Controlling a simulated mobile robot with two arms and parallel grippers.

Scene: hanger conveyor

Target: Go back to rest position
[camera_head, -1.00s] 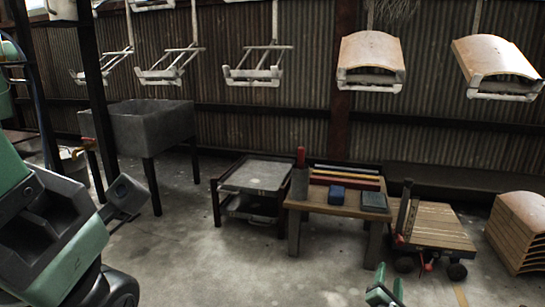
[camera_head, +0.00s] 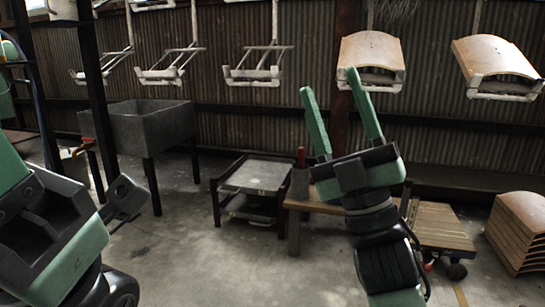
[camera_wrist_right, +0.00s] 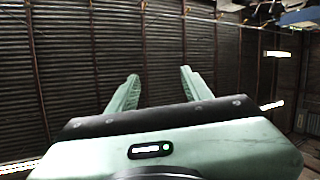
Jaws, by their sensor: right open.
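My right gripper (camera_head: 340,116) is raised at the centre right of the head view, in front of the wooden table. Its two green fingers point up and stand apart, with nothing between them. In the right wrist view the gripper (camera_wrist_right: 158,88) is also open and empty, facing the corrugated wall. On the left of the head view a large green and black part of my left arm (camera_head: 50,235) shows. Its gripper fingertips cannot be made out.
A wooden table (camera_head: 298,205) is mostly hidden behind my right arm. A low cart (camera_head: 255,176), a grey sink (camera_head: 150,128), a wheeled trolley (camera_head: 443,226) and stacked curved boards (camera_head: 520,228) stand around it. Hangers (camera_head: 253,73) and loaded hangers (camera_head: 371,51) hang above. The floor at centre left is clear.

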